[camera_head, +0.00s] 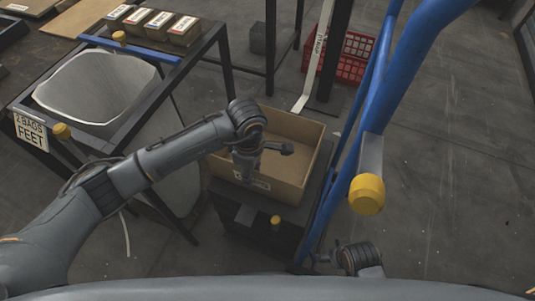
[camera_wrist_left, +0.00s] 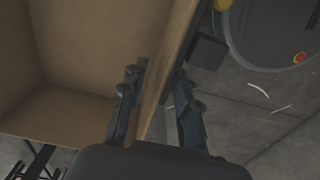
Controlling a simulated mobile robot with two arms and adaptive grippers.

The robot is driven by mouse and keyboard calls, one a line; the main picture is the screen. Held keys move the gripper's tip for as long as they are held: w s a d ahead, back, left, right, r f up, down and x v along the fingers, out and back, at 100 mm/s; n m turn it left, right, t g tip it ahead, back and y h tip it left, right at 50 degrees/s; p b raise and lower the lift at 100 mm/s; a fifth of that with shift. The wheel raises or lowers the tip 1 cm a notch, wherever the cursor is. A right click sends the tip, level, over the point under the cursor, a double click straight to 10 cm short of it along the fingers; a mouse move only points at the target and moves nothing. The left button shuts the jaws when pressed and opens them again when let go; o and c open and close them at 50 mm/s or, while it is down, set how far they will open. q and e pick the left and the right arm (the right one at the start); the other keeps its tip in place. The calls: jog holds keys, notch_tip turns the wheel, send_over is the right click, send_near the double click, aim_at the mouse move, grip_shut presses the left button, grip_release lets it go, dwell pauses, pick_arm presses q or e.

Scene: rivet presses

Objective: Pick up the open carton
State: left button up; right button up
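The open carton (camera_head: 305,150) is a brown cardboard box with its top open, standing on a dark stand. It looks empty where its inside shows. My left gripper (camera_head: 246,172) is at the carton's near wall, pointing down. In the left wrist view, the fingers of my left gripper (camera_wrist_left: 157,105) straddle the carton wall (camera_wrist_left: 172,55), one inside and one outside. A gap shows between the wall and the outer finger, so the gripper looks open. My right arm's end shows at the bottom of the head view, but its fingers are not clear.
The dark stand (camera_head: 258,232) has a yellow knob (camera_head: 275,221). A blue frame (camera_head: 350,185) with a yellow cap (camera_head: 367,194) rises close on the right. A table (camera_head: 150,105) with a pale bag is on the left. Floor at right is clear.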

pick_arm(q)
grip_shut()
pick_arm(e)
jog(key=shift+s+d+f, duration=0.1)
jog(key=shift+s+f, duration=0.1)
jog(key=shift+s, duration=0.2)
pick_arm(q)
jog(key=shift+r, duration=0.15)
pick_arm(e)
jog(key=shift+w, duration=0.15)
